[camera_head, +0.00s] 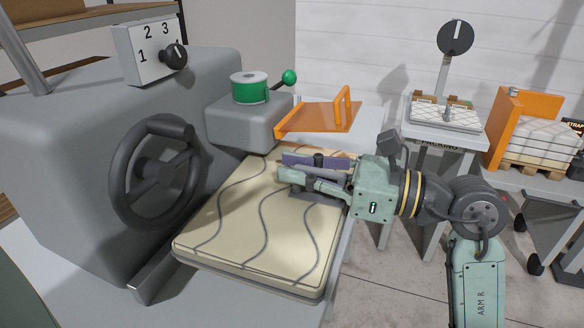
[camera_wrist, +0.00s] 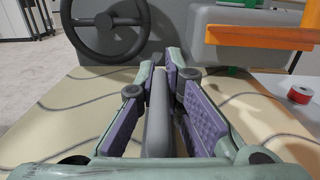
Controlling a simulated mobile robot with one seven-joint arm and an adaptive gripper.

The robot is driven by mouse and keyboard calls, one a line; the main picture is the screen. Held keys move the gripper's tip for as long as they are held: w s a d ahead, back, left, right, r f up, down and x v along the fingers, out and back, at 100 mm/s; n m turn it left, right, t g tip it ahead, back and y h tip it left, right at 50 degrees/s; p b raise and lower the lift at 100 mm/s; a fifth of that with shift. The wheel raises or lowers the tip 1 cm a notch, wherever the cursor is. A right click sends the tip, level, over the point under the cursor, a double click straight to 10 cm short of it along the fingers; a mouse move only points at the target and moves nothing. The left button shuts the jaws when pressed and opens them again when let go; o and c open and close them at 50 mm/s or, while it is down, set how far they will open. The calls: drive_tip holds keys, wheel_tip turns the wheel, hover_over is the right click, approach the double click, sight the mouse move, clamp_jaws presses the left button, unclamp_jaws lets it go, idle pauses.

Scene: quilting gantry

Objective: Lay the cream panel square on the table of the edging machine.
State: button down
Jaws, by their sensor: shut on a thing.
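The cream panel (camera_head: 245,225), with wavy grey lines, lies flat on the grey table of the edging machine (camera_head: 335,280), beside the machine body. I cannot tell whether it is exactly square to the table. It fills both sides of the wrist view (camera_wrist: 60,120). My gripper (camera_head: 287,168) is low over the panel's far right part, reaching in from the right. A dark grey plate (camera_head: 318,194) shows under the gripper on the panel. The fingers partly hide the bar's base.
A black handwheel (camera_head: 155,172) and a numbered dial box (camera_head: 150,52) are at left. A green spool (camera_head: 249,88) sits on the grey machine head. An orange guard with a handle (camera_head: 318,118) stands behind the panel. A packing stand (camera_head: 445,125) is at right.

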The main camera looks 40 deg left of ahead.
sight(298, 206)
drive_tip(key=shift+f+b, duration=2.1)
drive_tip(key=shift+f, duration=1.05)
drive_tip(key=c, duration=1.6)
unclamp_jaws()
drive_tip(key=shift+c, duration=0.2)
drive_tip(key=v, duration=1.2)
